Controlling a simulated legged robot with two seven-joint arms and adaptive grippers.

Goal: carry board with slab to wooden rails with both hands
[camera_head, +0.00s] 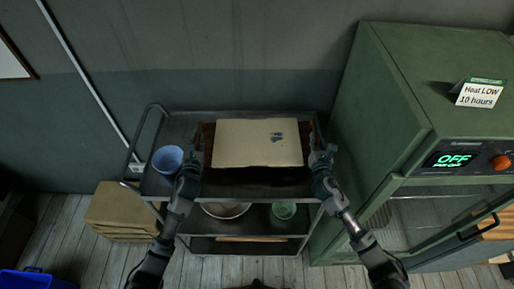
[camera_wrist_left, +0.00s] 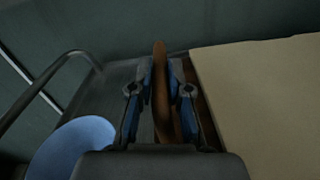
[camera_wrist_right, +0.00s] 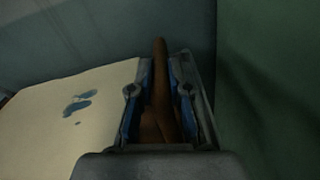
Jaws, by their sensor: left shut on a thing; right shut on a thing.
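The cream slab (camera_head: 235,143) with a dark blue-green print lies flat on a brown board over the cart's top shelf. The board (camera_head: 208,136) shows as a narrow brown edge at the slab's sides. My left gripper (camera_head: 194,160) is shut on the board's left side; its brown handle (camera_wrist_left: 161,90) stands between the fingers in the left wrist view. My right gripper (camera_head: 322,158) is shut on the right side; a matching handle (camera_wrist_right: 160,90) is between its fingers in the right wrist view. I cannot tell whether the board touches the shelf.
A blue bowl (camera_head: 167,159) sits on the cart (camera_head: 180,126) left of my left gripper. Lower shelves hold a green bowl (camera_head: 284,211) and a pale bowl (camera_head: 225,210). A green cabinet (camera_head: 385,100) with an "OFF" display stands close on the right. Stacked boards (camera_head: 118,207) lie left.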

